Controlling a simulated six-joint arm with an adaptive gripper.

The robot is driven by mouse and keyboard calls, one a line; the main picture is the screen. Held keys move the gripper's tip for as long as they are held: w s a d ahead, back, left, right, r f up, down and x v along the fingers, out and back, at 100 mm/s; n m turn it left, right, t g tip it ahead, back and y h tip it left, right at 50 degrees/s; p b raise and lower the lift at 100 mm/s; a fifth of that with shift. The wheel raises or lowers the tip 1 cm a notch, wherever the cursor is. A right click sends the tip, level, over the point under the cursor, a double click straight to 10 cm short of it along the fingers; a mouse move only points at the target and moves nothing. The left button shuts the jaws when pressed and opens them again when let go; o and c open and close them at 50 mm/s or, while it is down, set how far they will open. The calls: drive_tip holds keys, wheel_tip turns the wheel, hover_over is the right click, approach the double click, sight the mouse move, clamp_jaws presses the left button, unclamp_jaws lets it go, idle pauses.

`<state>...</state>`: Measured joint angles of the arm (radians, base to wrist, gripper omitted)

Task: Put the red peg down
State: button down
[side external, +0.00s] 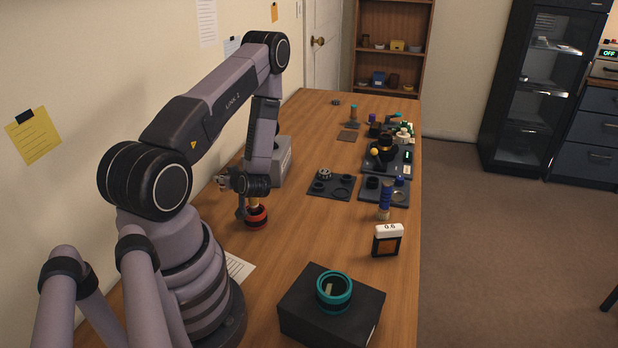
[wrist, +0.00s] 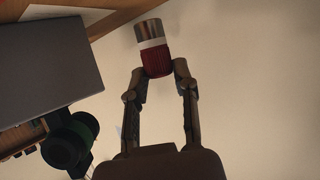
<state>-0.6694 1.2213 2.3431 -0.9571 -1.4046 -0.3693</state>
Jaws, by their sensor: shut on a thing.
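The red peg (wrist: 157,61) is in the wrist view, with a ribbed red body, a white band and a shiny metal end. My gripper (wrist: 163,74) is shut on the red body, one finger on each side. The metal end points away from the palm. In the side view, my gripper (side external: 230,184) is above the left part of the table, close to the wall. The peg cannot be made out clearly there.
A red and dark round thing (side external: 256,217) is just below my wrist in the side view. A black box (side external: 310,318) with a teal ring (side external: 334,290) stands in front. Dark trays (side external: 322,193) and several small parts lie to the right. Bare wood (side external: 300,232) shows between.

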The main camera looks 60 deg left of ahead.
drive_tip(key=shift+f, duration=0.6)
drive_tip(key=shift+f, duration=0.6)
drive_tip(key=c, duration=0.9)
unclamp_jaws()
drive_tip(key=shift+o, duration=0.2)
drive_tip(key=shift+r, duration=0.15)
drive_tip(key=v, duration=1.2)
drive_tip(key=shift+r, duration=0.45)
